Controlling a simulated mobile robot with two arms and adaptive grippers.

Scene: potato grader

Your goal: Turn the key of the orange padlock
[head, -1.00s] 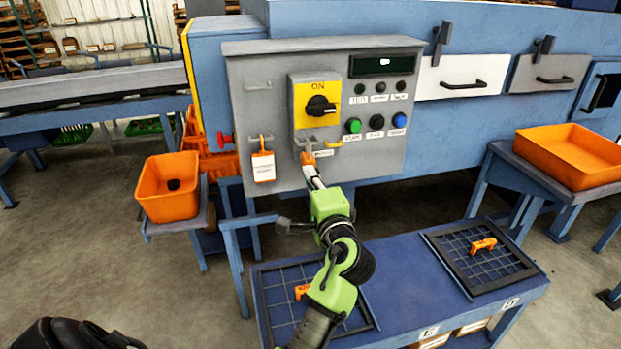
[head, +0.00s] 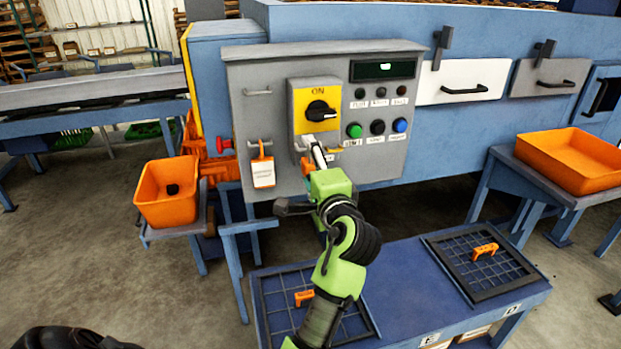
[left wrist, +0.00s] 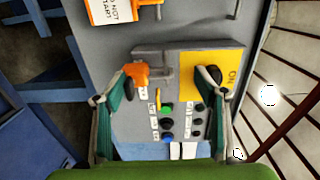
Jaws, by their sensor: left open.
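The orange padlock (left wrist: 137,74) hangs at the grey hasp below the yellow ON switch plate. In the head view only a sliver of the padlock (head: 306,168) shows, beside my gripper. My left gripper (head: 317,152) is in front of the panel at the hasp. In the left wrist view its fingers (left wrist: 167,86) are spread wide and empty between. The padlock is close by the left finger's tip there; I cannot tell whether they touch. I cannot make out the key.
The black rotary switch (head: 320,111) is just above the gripper. A tagged orange piece (head: 262,172) hangs left of it. Green, black and blue buttons (head: 377,127) are to the right. A blue table (head: 400,262) with two grid trays stands below.

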